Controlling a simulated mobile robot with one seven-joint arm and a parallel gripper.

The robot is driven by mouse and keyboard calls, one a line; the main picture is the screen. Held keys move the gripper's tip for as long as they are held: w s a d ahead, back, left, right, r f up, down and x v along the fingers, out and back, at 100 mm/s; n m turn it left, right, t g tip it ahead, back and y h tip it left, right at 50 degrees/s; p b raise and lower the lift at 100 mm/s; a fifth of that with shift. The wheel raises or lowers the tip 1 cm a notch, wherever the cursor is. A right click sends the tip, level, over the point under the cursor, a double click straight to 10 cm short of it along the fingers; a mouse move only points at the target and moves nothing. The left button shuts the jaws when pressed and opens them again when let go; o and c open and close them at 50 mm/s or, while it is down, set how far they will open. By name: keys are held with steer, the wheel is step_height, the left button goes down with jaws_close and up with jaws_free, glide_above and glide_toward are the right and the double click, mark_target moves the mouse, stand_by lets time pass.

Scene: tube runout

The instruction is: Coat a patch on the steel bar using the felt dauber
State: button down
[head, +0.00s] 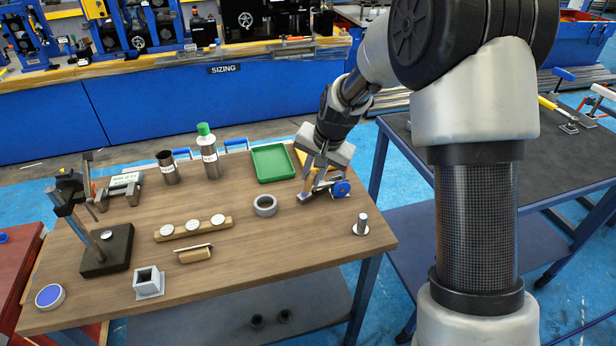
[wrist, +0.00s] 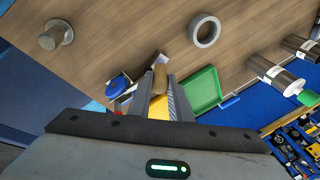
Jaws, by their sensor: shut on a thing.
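My gripper (head: 316,184) is low at the right back of the wooden table. In the wrist view my gripper (wrist: 160,80) is shut on a short tan wooden piece with a pale end, which looks like the felt dauber (wrist: 160,77); its tip is not clear. A yellow piece and a blue round part (head: 340,188) are close beside the fingers. A thin bar, perhaps the steel bar (head: 195,247), lies on a tan block near the table's middle. I cannot tell whether it is coated.
A grey ring (head: 265,205), green tray (head: 272,162), green-capped bottle (head: 209,153) and dark cup (head: 168,168) stand nearby. A metal post (head: 361,224) is at the right edge. A rack of white discs (head: 193,229) and a stand (head: 107,250) are left. The front right is clear.

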steer(key=shift+w+d+r, duration=0.15)
steer(key=shift+d, duration=0.25)
steer(key=s+a, duration=0.2)
steer(key=a, duration=0.1)
stand_by(1.1)
steer(key=shift+s+a+r+p, duration=0.1)
steer(key=shift+a+r+p, duration=0.05)
steer(key=shift+r+p, duration=2.4)
steer(key=shift+r+b, duration=0.4)
steer(key=shift+r, duration=0.05)
